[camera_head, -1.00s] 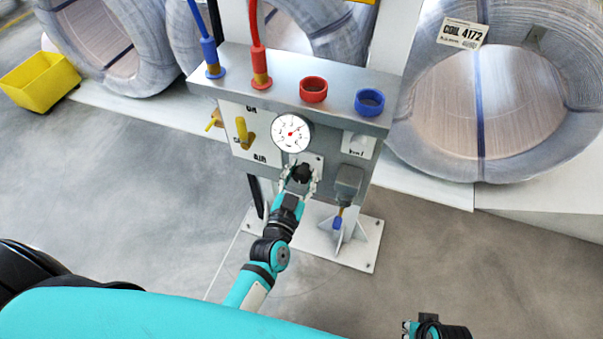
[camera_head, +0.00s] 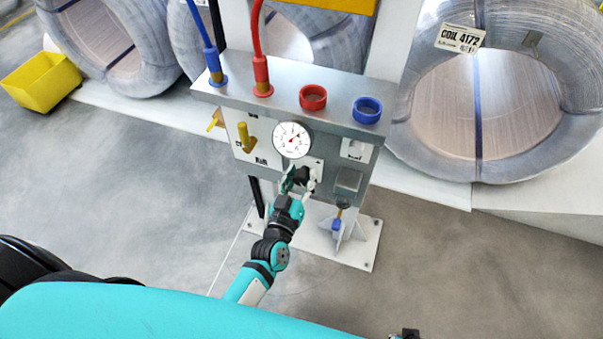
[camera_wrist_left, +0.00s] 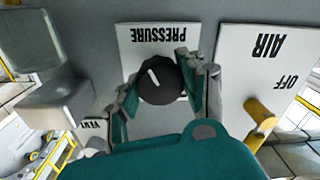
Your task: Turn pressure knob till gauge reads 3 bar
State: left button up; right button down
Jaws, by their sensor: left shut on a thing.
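The black pressure knob (camera_head: 304,175) sits on the front of the grey panel, just below the round white gauge (camera_head: 291,140). The gauge has a red needle, but its figures are too small to read. In the left wrist view, the knob (camera_wrist_left: 160,80) sits below an upside-down PRESSURE label, its white mark tilted up and left. My left gripper (camera_head: 299,182) is shut on the knob, and its fingers (camera_wrist_left: 163,88) lie on both sides of it. My right gripper cannot be made out; only a small dark part of me shows at the bottom edge.
A yellow AIR valve handle (camera_wrist_left: 262,115) is beside the left gripper. A grey box (camera_head: 348,180) is on the panel's right. Red (camera_head: 313,97) and blue (camera_head: 367,109) ports top the panel. Wire coils (camera_head: 485,100) stand behind; the floor in front is clear.

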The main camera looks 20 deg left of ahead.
pick_arm(q)
jog(key=shift+a+n+p, duration=0.1)
jog(key=shift+n+p, duration=0.35)
jog(key=shift+n, duration=1.45)
pick_arm(e)
jog(key=shift+s+d+f, duration=0.1)
jog(key=shift+s+f, duration=0.45)
jog(key=shift+f, duration=0.25)
jog(key=shift+s+d+f, duration=0.1)
jog(key=shift+s+f, duration=0.45)
jog(key=shift+f, duration=0.2)
pick_arm(q)
jog(key=o, duration=1.2)
pick_arm(e)
jog(key=shift+a, duration=0.1)
pick_arm(q)
jog(key=shift+s, duration=0.3)
jog(key=s, duration=1.1)
jog(key=shift+s+r, duration=0.15)
jog(key=shift+s, duration=0.05)
